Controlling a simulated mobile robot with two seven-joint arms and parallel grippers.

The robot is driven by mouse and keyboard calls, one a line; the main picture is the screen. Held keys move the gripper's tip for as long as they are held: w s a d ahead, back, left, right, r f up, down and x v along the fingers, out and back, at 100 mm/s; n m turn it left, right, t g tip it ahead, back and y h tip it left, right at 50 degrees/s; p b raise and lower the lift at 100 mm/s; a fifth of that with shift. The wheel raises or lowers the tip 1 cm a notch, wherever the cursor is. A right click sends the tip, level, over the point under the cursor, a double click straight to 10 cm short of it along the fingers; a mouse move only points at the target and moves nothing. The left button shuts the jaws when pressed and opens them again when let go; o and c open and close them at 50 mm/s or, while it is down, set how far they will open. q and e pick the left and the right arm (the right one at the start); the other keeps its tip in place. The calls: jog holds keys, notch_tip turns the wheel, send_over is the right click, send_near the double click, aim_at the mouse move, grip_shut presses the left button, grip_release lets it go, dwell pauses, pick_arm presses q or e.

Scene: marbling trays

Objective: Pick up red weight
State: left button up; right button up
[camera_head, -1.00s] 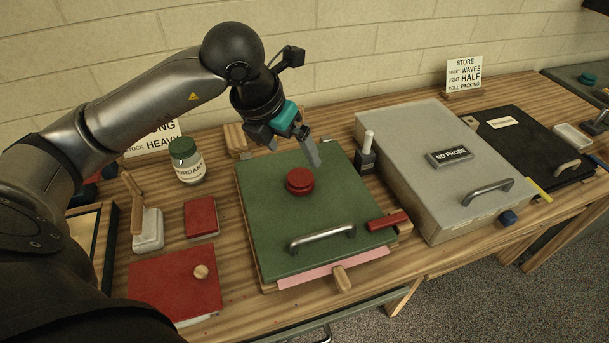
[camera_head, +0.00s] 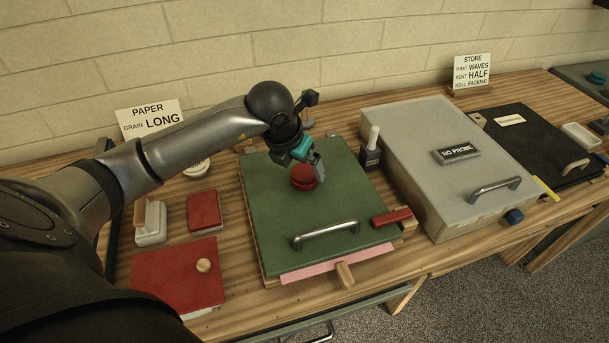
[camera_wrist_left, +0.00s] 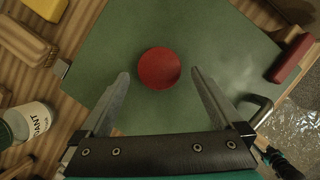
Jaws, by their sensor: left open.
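The red weight (camera_head: 304,178) is a round, stepped red disc on the green lid (camera_head: 345,207) of the middle tray. In the left wrist view the red weight (camera_wrist_left: 159,68) lies ahead of the two fingertips, centred between them, with green surface around it. My left gripper (camera_head: 314,168) is just above and beside the weight in the head view, partly covering it. In the left wrist view the left gripper (camera_wrist_left: 159,80) is open, its fingers spread wide and empty. Whether a finger touches the weight I cannot tell. My right gripper is out of view.
The green lid has a metal handle (camera_head: 325,233) at its front and a red block (camera_head: 391,217) at its right edge. A dark bottle with a white cap (camera_head: 371,150) stands right of it. A grey lidded box (camera_head: 420,135) is further right. A red panel (camera_head: 180,277) lies front left.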

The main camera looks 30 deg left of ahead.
pick_arm(q)
jog(key=shift+x, duration=1.4)
jog(key=shift+c, duration=0.2)
grip_shut()
jog(key=shift+w+r, duration=0.1)
